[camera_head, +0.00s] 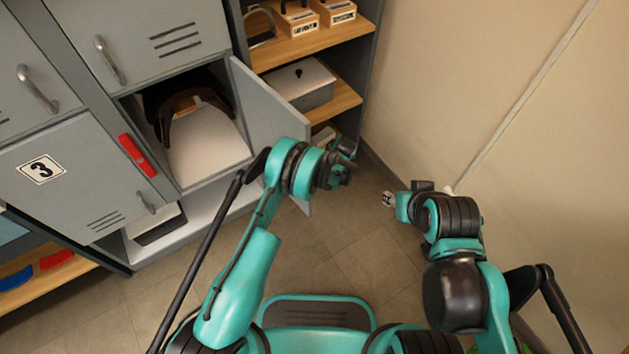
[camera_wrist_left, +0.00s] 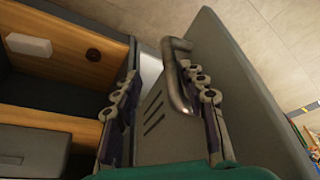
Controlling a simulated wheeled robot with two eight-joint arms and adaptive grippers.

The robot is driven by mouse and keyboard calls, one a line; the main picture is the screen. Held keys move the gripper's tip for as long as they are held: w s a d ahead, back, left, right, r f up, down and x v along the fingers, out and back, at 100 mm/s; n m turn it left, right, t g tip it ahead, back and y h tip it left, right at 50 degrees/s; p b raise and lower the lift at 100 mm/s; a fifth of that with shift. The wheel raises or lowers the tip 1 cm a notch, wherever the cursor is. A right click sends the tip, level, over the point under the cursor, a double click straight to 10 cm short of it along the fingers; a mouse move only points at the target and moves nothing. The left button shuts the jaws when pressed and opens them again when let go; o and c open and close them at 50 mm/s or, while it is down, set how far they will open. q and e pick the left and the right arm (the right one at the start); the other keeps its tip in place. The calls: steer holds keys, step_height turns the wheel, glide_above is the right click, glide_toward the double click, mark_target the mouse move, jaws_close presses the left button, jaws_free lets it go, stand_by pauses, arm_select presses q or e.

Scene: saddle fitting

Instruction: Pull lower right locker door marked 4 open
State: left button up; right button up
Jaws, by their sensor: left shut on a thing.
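The lower right locker door (camera_head: 270,110) stands swung well out from its open compartment; its number is not visible. Its curved metal handle (camera_wrist_left: 177,78) shows in the left wrist view, between the fingers of my left gripper (camera_wrist_left: 165,105). That gripper is shut on the handle. In the head view my left gripper (camera_head: 343,163) is at the outer side of the door, which hides the handle. My right gripper (camera_head: 390,199) hangs over the floor to the right, clear of the door; its finger opening is too small to judge.
Inside the compartment lie a pale rounded item (camera_head: 202,145) and a dark brown one (camera_head: 178,103). The door marked 3 (camera_head: 80,185) is shut at left. A shelf unit (camera_head: 338,99) with a grey box (camera_head: 300,84) stands behind the open door. The tiled floor (camera_head: 350,235) below is clear.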

arm_select(q)
steer(key=shift+w+a, duration=0.1)
steer(key=v, duration=1.2)
